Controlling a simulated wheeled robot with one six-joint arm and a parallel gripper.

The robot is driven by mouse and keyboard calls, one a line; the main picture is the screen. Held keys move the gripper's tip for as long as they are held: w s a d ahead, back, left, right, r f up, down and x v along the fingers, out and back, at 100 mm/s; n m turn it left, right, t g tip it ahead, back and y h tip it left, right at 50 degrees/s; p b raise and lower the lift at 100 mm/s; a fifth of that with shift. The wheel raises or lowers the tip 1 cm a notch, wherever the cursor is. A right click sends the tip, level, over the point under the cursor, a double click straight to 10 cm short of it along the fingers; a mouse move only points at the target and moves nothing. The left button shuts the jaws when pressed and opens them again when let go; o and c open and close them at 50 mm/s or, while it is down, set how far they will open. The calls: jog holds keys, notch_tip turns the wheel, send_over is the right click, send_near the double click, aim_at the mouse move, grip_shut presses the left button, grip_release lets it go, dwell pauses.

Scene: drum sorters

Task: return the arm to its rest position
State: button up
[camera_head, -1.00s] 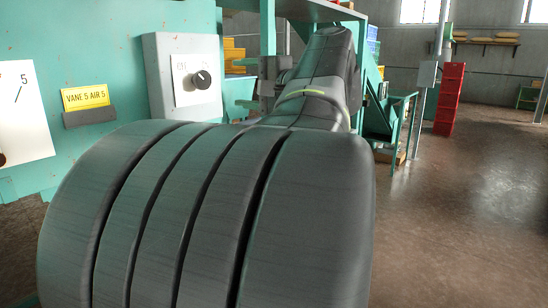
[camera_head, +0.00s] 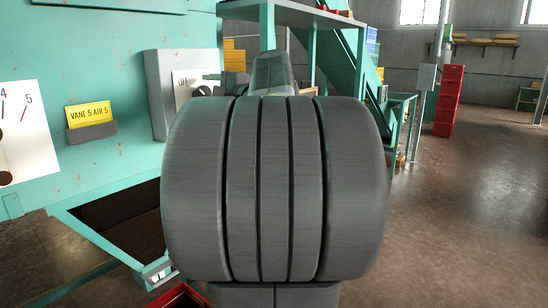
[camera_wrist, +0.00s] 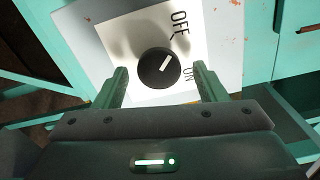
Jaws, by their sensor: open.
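My gripper (camera_wrist: 160,72) is open in the wrist view, its two green fingers apart with nothing held between them. Past the fingertips is a black round knob (camera_wrist: 157,70) with a white pointer mark, on a white plate (camera_wrist: 120,38) reading OFF and ON. The pointer slants toward the upper right, between the two words. I cannot tell how far the fingertips are from the knob. In the head view my large grey arm link fills the middle and hides most of my gripper. The grey switch box (camera_head: 157,95) shows left of it, its knob partly covered.
Red crates (camera_head: 449,100) stand farther back. The floor at right is clear.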

jog(key=m+p, duration=0.3)
jog(key=p, duration=0.1)
jog(key=shift+r+m, duration=0.2)
jog(key=shift+m, duration=0.2)
jog(key=m+p, duration=0.3)
jog(key=p, duration=0.1)
jog(key=shift+m, duration=0.3)
jog(key=m+p, duration=0.4)
jog(key=p, duration=0.1)
jog(key=shift+f, duration=0.1)
jog(key=shift+f+m+p, duration=0.15)
jog(key=shift+m+p, duration=0.65)
jog(key=shift+p, duration=0.1)
jog(key=shift+f, duration=0.1)
